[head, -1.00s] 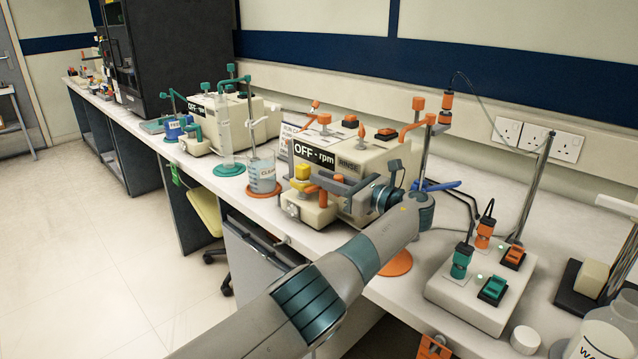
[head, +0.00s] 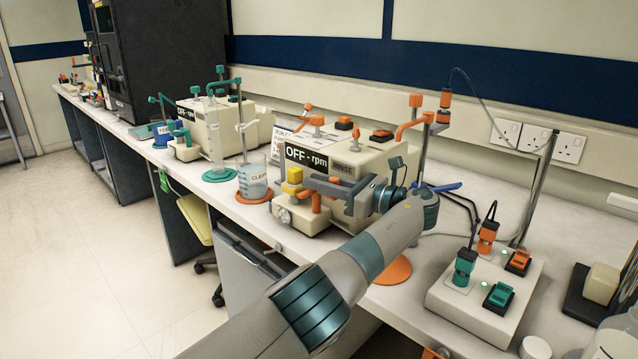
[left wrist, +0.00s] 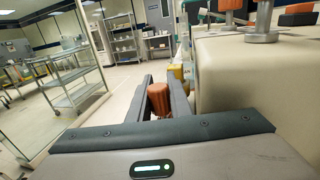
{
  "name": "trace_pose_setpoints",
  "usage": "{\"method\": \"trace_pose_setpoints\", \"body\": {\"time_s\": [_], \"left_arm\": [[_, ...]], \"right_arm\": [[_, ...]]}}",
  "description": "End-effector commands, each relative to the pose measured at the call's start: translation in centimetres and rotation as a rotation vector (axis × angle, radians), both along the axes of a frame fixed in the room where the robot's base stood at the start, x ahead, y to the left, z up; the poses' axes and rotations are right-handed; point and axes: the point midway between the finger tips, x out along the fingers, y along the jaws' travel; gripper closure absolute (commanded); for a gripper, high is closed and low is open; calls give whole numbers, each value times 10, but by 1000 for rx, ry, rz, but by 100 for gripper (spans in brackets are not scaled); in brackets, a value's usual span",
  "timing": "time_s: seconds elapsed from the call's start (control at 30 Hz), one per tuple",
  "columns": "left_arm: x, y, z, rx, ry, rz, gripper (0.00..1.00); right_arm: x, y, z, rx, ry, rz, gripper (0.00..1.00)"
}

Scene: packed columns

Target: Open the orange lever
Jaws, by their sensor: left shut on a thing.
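The orange lever (head: 316,203) sticks out low at the front of the white pump box marked "OFF - rpm" (head: 345,160), beside a yellow block (head: 294,175). My left gripper (head: 322,190) reaches it from the right, its grey fingers around the lever. In the left wrist view, my left gripper (left wrist: 160,88) is shut on the lever's ribbed orange end (left wrist: 159,100). The fingers hide part of the lever in the head view. My right gripper is not in view.
A beaker (head: 252,180) stands left of the pump. A second pump with teal fittings (head: 213,125) is further left. A switch box (head: 462,300) with teal and orange plugs and a metal stand (head: 537,190) are at the right. Bench space in front is narrow.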

Motion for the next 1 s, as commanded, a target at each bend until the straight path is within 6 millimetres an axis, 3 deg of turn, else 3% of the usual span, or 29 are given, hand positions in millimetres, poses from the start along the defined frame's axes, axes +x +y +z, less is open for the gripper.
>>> {"method": "trace_pose_setpoints", "body": {"time_s": [0.07,0.1,0.17,1.0], "left_arm": [[1,0,4,3,-6,-3,100],[1,1,4,3,-6,-2,77],[1,1,3,3,-5,-2,63],[5,6,1,0,1,-10,63]], "right_arm": [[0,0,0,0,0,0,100],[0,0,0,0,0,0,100],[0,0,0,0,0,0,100],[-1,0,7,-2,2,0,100]]}}
